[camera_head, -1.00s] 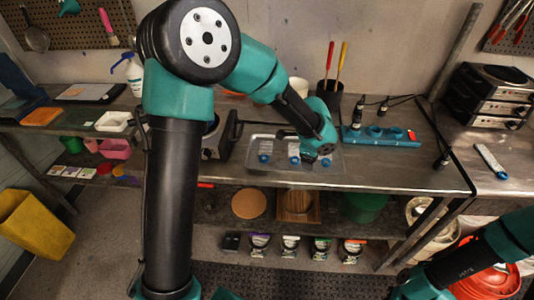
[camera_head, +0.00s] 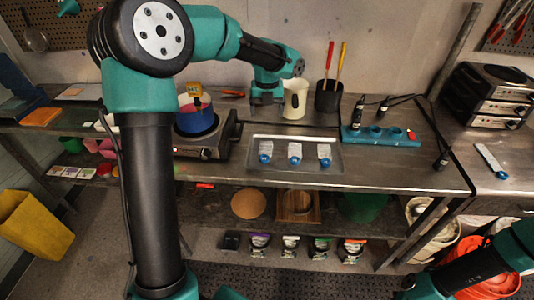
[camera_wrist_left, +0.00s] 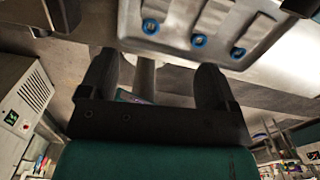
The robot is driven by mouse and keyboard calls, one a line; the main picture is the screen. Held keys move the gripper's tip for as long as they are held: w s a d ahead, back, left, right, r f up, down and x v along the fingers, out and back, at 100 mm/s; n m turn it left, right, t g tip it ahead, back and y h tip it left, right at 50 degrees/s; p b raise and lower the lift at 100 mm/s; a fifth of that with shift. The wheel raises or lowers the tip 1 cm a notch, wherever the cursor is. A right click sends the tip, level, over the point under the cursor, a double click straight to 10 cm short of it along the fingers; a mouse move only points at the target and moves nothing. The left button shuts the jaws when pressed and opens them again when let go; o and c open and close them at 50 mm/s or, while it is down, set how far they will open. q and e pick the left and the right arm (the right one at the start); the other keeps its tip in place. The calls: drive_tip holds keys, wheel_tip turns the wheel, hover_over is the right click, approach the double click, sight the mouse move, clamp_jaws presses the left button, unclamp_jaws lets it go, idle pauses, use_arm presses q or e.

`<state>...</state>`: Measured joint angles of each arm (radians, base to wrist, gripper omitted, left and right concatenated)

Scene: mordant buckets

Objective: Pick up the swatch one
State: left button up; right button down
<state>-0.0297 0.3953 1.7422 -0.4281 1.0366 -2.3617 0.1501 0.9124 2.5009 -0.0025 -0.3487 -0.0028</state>
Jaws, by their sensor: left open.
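Three pale swatches lie in a row in a shallow metal tray (camera_head: 335,166), each with a blue round piece at its front end: a left one (camera_head: 265,149), a middle one (camera_head: 294,149) and a right one (camera_head: 324,150). I cannot tell which is swatch one. All three also show in the left wrist view, near the top, in the tray (camera_wrist_left: 185,52). My left gripper (camera_head: 265,98) is behind the tray, beside a cream pitcher (camera_head: 297,98). In the left wrist view its fingers (camera_wrist_left: 155,78) are apart with nothing held between them. My right gripper is out of view.
A blue pot (camera_head: 194,121) with a yellow object above it stands on a hot plate (camera_head: 207,147) left of the tray. A black holder (camera_head: 328,97) with red and yellow handles and a blue rack (camera_head: 381,137) stand to the right. The bench front right is clear.

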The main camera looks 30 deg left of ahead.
use_arm(q)
drive_tip(key=shift+s+a+r+m, duration=0.15)
drive_tip(key=shift+a+r+m, duration=0.3)
drive_tip(key=shift+a+m, duration=0.15)
hover_over(265, 151)
drive_tip(key=f, duration=1.2)
drive_tip(key=shift+a+f, duration=0.15)
drive_tip(key=shift+a, duration=0.1)
drive_tip(key=shift+d+f, duration=0.2)
drive_tip(key=shift+f, duration=1.1)
drive_tip(key=shift+d+f, duration=0.2)
drive_tip(key=shift+f, duration=1.05)
